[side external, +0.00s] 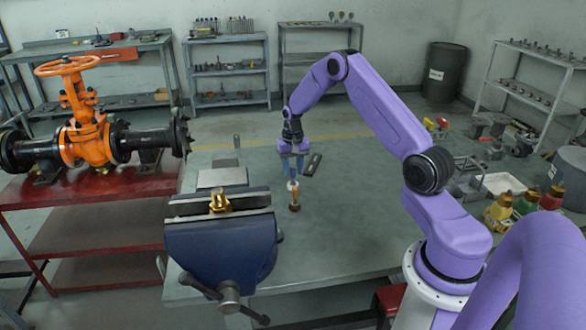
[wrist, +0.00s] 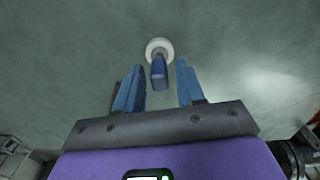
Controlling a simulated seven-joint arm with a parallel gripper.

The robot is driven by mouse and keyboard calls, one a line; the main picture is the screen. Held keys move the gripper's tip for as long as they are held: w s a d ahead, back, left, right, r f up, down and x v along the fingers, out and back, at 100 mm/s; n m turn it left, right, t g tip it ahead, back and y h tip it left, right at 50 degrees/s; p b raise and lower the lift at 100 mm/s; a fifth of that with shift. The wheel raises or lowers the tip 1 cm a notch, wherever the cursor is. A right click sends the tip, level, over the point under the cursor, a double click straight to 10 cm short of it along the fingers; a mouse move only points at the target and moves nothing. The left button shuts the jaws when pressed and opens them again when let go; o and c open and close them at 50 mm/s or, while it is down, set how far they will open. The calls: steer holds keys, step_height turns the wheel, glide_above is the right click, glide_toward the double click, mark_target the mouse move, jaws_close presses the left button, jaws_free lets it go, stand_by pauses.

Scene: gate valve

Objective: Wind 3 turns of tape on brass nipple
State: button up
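The brass nipple (side external: 220,200) appears as a brass fitting in the jaws of the blue bench vise (side external: 222,250), left of my gripper. My gripper (side external: 292,178) points down over the bench, its two blue fingers apart. In the wrist view the fingers (wrist: 160,88) stand either side of a small blue piece (wrist: 159,72) with a gap on each side. A round white piece (wrist: 160,46) lies just beyond it; I cannot tell whether it is the tape. In the side view a small white piece (side external: 293,186) shows below the fingers, above a copper-brown upright object (side external: 295,204).
The grey bench top (side external: 350,235) is clear in front of and right of my gripper. An orange gate valve (side external: 85,130) sits on a red table at left.

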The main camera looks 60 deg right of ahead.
jaws_close()
steer(key=shift+r, duration=2.5)
